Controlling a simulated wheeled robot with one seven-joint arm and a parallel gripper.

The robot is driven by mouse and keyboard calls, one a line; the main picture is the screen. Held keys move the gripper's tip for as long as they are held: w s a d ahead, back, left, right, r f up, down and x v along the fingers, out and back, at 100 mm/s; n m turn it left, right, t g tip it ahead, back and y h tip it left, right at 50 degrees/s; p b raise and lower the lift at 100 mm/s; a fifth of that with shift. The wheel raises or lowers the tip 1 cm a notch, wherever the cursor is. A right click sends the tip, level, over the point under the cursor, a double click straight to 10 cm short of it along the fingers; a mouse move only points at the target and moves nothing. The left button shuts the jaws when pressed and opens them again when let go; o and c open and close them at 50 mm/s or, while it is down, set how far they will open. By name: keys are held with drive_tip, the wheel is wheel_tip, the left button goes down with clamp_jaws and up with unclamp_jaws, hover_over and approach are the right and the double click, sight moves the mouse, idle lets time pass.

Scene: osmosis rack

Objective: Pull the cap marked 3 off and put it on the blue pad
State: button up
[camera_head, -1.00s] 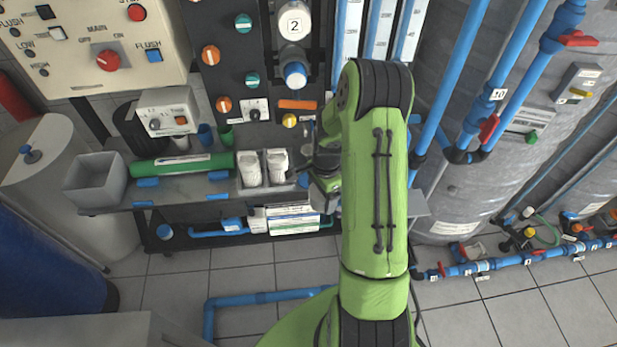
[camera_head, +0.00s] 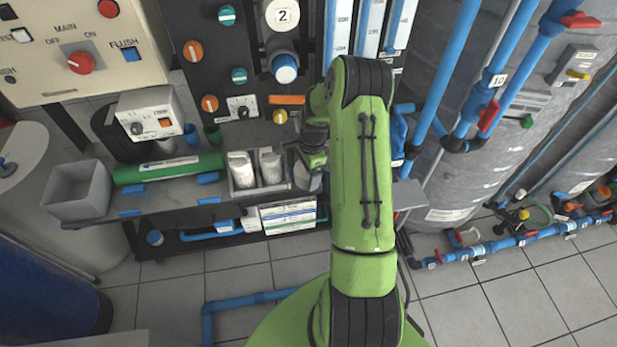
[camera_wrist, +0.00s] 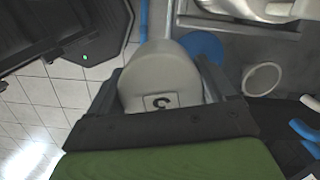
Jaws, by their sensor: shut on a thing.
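My gripper (camera_wrist: 163,78) is shut on a pale grey rounded cap (camera_wrist: 160,70), with a finger on each side of it. A small label on the cap, partly cut off by my gripper, bears a dark mark that looks like part of a 3. A flat round blue pad (camera_wrist: 203,47) lies just behind and right of the cap in the wrist view, partly covered by it. In the head view my gripper (camera_head: 313,158) is over the right part of the bench, largely hidden by my green arm. I cannot tell whether the cap touches the pad.
A bin with two white cartridges (camera_head: 256,180) stands close left of my gripper on the bench (camera_head: 215,197). A green tube (camera_head: 165,170) and a grey box (camera_head: 78,190) are farther left. Blue pipes (camera_head: 450,80) and a grey tank (camera_head: 440,180) stand right.

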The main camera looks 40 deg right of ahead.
drive_tip(key=w+f+b, duration=0.1)
drive_tip(key=w+d+f, duration=0.1)
drive_tip(key=w, duration=0.1)
drive_tip(key=w+d+f+b, duration=0.1)
drive_tip(key=f, duration=0.1)
drive_tip(key=shift+w+b, duration=0.25)
drive_tip(key=shift+b, duration=0.05)
drive_tip(key=shift+d+f+b, duration=0.1)
drive_tip(key=shift+f+b, duration=0.5)
drive_tip(key=shift+f, duration=0.1)
drive_tip(key=o, duration=1.3)
drive_tip(key=shift+r, duration=0.1)
drive_tip(key=shift+r+p, duration=2.65)
drive_tip(key=shift+r, duration=1.3)
